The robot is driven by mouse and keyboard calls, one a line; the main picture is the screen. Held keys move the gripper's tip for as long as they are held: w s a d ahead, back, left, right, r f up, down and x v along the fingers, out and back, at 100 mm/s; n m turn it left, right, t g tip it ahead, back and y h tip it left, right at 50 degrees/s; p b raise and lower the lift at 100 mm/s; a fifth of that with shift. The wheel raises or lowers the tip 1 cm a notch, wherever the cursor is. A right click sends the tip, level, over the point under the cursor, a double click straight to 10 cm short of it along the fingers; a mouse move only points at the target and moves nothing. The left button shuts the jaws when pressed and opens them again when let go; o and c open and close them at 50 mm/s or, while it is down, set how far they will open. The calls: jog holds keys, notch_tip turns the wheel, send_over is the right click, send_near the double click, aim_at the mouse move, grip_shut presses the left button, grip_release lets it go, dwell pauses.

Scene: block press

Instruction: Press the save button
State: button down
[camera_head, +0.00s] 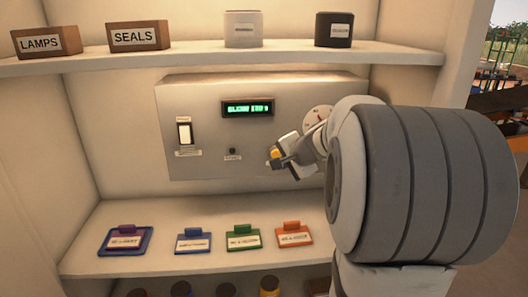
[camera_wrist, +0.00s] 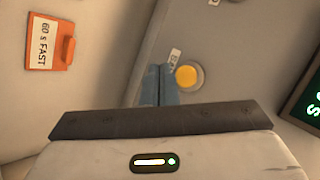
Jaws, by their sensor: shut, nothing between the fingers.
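A round yellow button (camera_wrist: 187,76) in a pale ring sits on the grey panel in the wrist view, with a small white label too small to read beside it. It also shows as a yellow spot (camera_head: 276,154) low on the panel (camera_head: 215,95) in the head view. My gripper (camera_wrist: 158,72) is shut and empty, its bluish fingers just left of the button in the wrist view. In the head view my gripper (camera_head: 285,152) is close to the panel at the button. I cannot tell whether the fingertips touch the panel.
The panel also carries a lit green display (camera_head: 248,107), a white rocker switch (camera_head: 184,133), a small black knob (camera_head: 232,151) and a dial (camera_head: 318,117) partly behind my arm. Several coloured tags, including an orange one (camera_head: 293,237), stand on the shelf below.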

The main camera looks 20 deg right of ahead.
aim_at(276, 154)
jog(key=shift+w+d, duration=0.2)
jog(key=shift+w, duration=0.55)
jog(key=shift+w+d, duration=0.2)
jog(key=shift+w, duration=0.55)
dwell(0.9)
jog(key=shift+w+d, duration=0.1)
jog(key=shift+w, duration=0.3)
jog(key=shift+w+d, duration=0.15)
jog(key=shift+w, duration=0.3)
dwell(0.8)
jog(key=shift+s, duration=0.1)
jog(key=shift+s+a+b, duration=0.25)
jog(key=shift+s+b, duration=0.3)
jog(key=shift+s, duration=0.25)
